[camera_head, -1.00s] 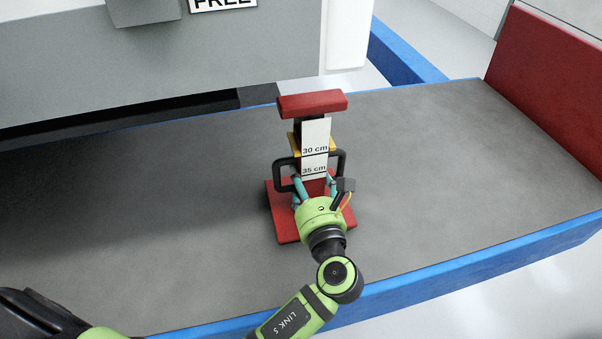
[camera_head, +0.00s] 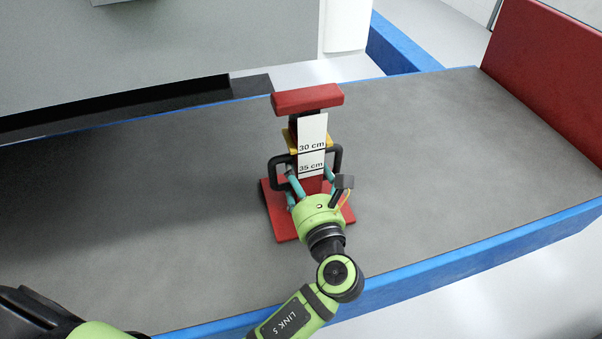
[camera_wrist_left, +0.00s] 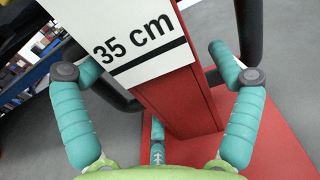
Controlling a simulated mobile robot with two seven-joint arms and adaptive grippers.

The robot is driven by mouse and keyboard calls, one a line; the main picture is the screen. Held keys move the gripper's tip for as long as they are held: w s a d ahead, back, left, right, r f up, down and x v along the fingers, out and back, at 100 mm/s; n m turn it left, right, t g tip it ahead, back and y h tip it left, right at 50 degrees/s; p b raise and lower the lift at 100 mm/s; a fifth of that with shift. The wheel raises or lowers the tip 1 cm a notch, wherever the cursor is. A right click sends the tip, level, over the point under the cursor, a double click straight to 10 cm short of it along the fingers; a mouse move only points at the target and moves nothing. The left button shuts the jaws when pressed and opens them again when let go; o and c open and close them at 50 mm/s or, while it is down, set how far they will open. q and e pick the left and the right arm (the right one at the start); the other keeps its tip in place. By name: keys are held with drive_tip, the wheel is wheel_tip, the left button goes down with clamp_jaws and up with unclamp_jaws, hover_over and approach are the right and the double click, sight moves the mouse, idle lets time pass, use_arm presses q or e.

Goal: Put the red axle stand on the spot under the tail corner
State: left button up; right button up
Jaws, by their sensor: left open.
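The red axle stand (camera_head: 307,100) stands upright on the grey platform. It has a red top bar, a yellow collar, a white scale marked 30 cm and 35 cm, black side handles and a red square base. My left gripper (camera_head: 311,182) is in front of its lower post, with teal fingers spread on either side. In the left wrist view the open fingers (camera_wrist_left: 158,90) flank the red post (camera_wrist_left: 185,100), with visible gaps beside it. The tail corner of the grey vehicle body (camera_head: 318,45) is behind the stand. No marked spot shows. My right gripper is not in view.
The grey platform (camera_head: 430,150) has blue edges and is clear right of the stand. A red upright panel (camera_head: 550,70) closes its right end. A dark gap (camera_head: 130,105) runs below the vehicle body on the left.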

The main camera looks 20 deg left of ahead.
use_arm(q)
drive_tip(key=p+v, duration=0.3)
drive_tip(key=v, duration=0.8)
drive_tip(key=shift+s+d+r, duration=0.1)
drive_tip(key=shift+d, duration=0.05)
drive_tip(key=shift+s+d, duration=0.15)
drive_tip(key=shift+s, duration=0.05)
